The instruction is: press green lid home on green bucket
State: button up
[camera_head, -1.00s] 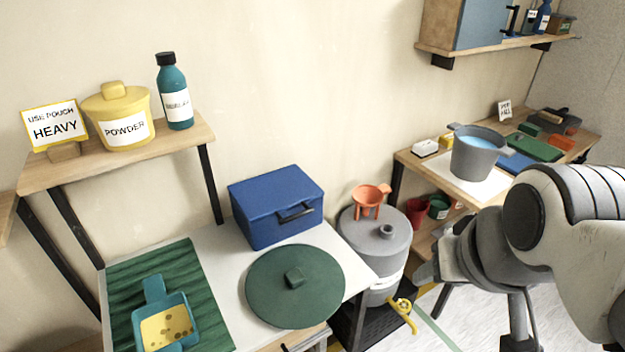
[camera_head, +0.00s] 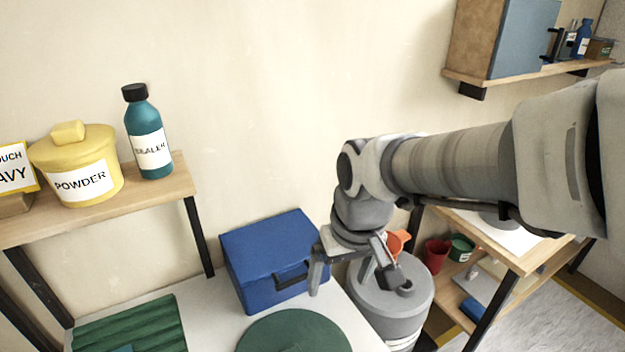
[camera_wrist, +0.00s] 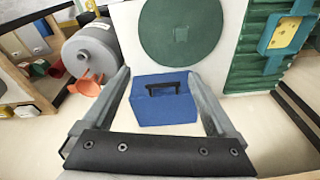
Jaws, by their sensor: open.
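The green lid (camera_head: 294,334) is a large dark green disc, cut off by the bottom edge of the head view.
The blue box (camera_head: 272,262) stands behind the lid. A grey drum (camera_head: 392,308) with an orange funnel (camera_head: 398,242) is at its right. A teal bottle (camera_head: 149,135) and yellow powder pot (camera_head: 77,165) stand on the left shelf. A green ridged mat (camera_head: 135,325) lies front left.

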jog(key=w+a+f+n+g+h, duration=0.1)
jog(key=a+f+n+g, duration=0.1)
jog(key=a+f, duration=0.65)
jog(key=b, duration=0.3)
send_over(292, 351)
jog(key=f, duration=1.2)
jog(key=shift+s+d+f, duration=0.15)
jog(key=shift+s+f, duration=0.05)
jog(key=shift+f, duration=0.15)
jog(key=f+b, duration=0.1)
jog(key=f, duration=0.4)
jog(key=shift+s, duration=0.2)
grip_shut()
jog(key=shift+r, duration=0.1)
